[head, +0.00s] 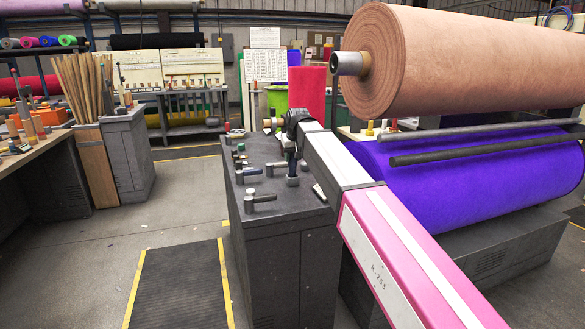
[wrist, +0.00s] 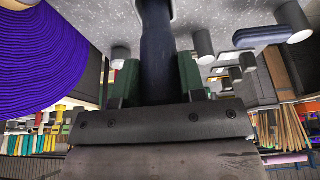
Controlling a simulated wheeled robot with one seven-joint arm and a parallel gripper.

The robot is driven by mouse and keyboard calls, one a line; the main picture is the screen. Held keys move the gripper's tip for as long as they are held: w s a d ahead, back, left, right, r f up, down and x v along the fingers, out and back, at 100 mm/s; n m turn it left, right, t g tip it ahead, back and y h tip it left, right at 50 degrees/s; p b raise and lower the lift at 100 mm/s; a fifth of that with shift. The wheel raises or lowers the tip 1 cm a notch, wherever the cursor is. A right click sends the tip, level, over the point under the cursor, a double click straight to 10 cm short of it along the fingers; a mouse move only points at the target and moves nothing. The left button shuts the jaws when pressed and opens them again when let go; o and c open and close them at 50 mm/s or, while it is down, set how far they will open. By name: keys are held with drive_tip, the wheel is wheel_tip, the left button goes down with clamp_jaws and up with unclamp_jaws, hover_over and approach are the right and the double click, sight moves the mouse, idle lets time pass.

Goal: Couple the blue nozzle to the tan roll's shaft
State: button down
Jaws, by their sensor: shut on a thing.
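The tan roll (head: 440,60) lies high at the upper right of the head view. Its grey shaft end (head: 347,63) sticks out to the left, and nothing is on it. My gripper (head: 293,146) is over the dark cabinet, below and left of that shaft. In the wrist view my gripper (wrist: 157,82) has its green-padded fingers shut on the dark blue nozzle (wrist: 158,45). In the head view the nozzle is small and partly hidden by my wrist. I cannot tell whether it touches the cabinet top.
Several other nozzles with grey ends (head: 262,198) lie on the cabinet top (head: 300,222) around my gripper. A purple roll (head: 450,175) and two bars (head: 470,150) lie below the tan roll. A red roll (head: 307,92) stands behind. The floor at left is open around a dark mat (head: 180,285).

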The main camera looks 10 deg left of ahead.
drive_tip(key=shift+r, duration=3.65)
drive_tip(key=s+r+n+t+h, duration=0.1)
drive_tip(key=r+t+h, duration=0.4)
drive_tip(key=r, duration=0.8)
drive_tip(key=s+r+n+t+h, duration=0.2)
drive_tip(key=r+t+h, duration=0.3)
drive_tip(key=r, duration=0.9)
drive_tip(key=a+n+h, duration=0.1)
drive_tip(key=h, duration=0.2)
drive_tip(key=shift+t, duration=0.4)
drive_tip(key=shift+d+h, duration=0.1)
drive_tip(key=shift+h, duration=0.2)
drive_tip(key=shift+w+d, duration=0.5)
drive_tip(key=shift+d, duration=0.3)
drive_tip(key=shift+w+d, duration=0.5)
drive_tip(key=shift+d, duration=0.3)
drive_tip(key=shift+w+d, duration=0.5)
drive_tip(key=shift+d, duration=0.3)
drive_tip(key=shift+w+d, duration=0.3)
drive_tip(key=shift+d, duration=0.2)
